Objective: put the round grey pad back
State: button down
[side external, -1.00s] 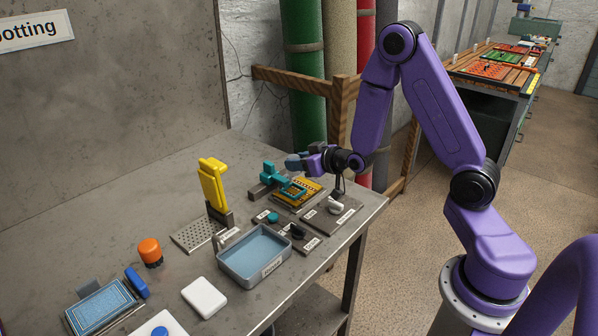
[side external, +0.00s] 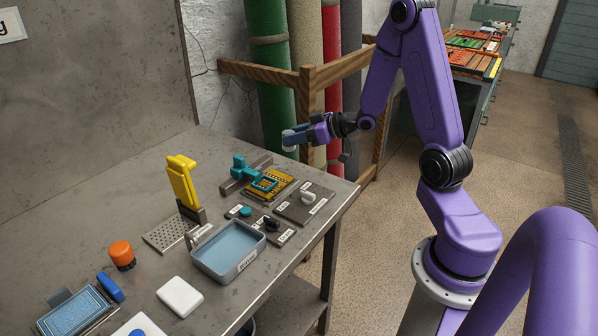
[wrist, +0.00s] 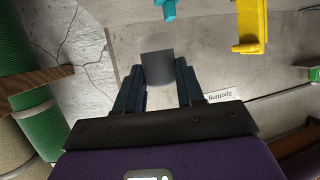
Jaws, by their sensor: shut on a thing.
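My gripper (side external: 291,139) is raised above the back right part of the bench, up and to the right of the teal clamp-like fixture (side external: 250,174). It is shut on a small grey piece, which I take to be the round grey pad (wrist: 158,68). A blue-grey tray (side external: 247,263) with a label, unreadable here, stands on the bench, looking empty.
A yellow upright tool (side external: 182,184) stands behind the tray. Dark labelled plates (side external: 294,212) with small parts lie right of the tray. An orange knob (side external: 122,255), a white block (side external: 180,296) and a blue card stack (side external: 72,311) stand at front left. A wooden rail and pipes stand behind.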

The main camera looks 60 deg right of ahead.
jog(key=s+d+n+g+y, duration=0.1)
jog(key=s+d+n+y, duration=0.2)
jog(key=s, duration=0.6)
jog(key=w+d+f, duration=0.2)
jog(key=w+f, duration=0.1)
jog(key=w+d+f, duration=0.2)
jog(key=w+f, duration=0.1)
jog(key=w, duration=0.1)
jog(key=w+d+f, duration=0.2)
jog(key=w, duration=0.2)
jog(key=shift+f, duration=0.4)
jog(key=shift+w+d+f, duration=0.15)
jog(key=shift+w+f, duration=0.25)
jog(key=shift+f, duration=0.25)
jog(key=shift+w+d+f, duration=0.1)
jog(key=shift+f, duration=1.45)
jog(key=c, duration=0.7)
grip_release()
jog(key=shift+f, duration=0.15)
